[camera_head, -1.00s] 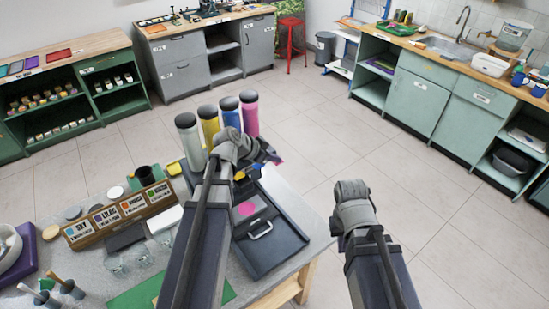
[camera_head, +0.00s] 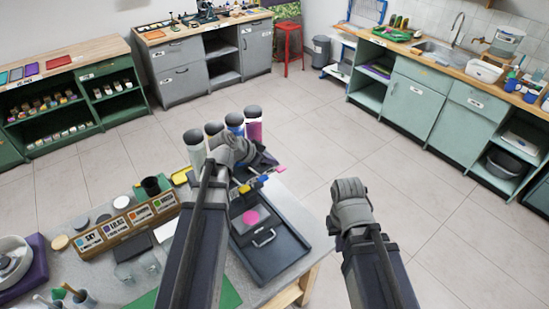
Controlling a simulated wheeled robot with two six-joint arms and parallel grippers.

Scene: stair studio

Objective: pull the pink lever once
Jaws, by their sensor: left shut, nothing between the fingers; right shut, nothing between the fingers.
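A dispenser with a pink tube (camera_head: 253,132), a blue tube (camera_head: 235,121) and two others stands at the table's back. The pink lever (camera_head: 281,169) sticks out at its right, by yellow and blue levers. My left gripper (camera_head: 264,161) is over the dispenser's front, shut and empty, close to the pink lever. I cannot tell whether it touches it. A pink round patch (camera_head: 251,217) lies in the dark tray (camera_head: 274,259) below. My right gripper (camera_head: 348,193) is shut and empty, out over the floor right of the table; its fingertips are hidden.
A wooden rack of labelled cards (camera_head: 128,224), glass beakers (camera_head: 136,270) and a purple mat (camera_head: 38,270) are on the table's left. My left forearm crosses the table and hides part of it.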

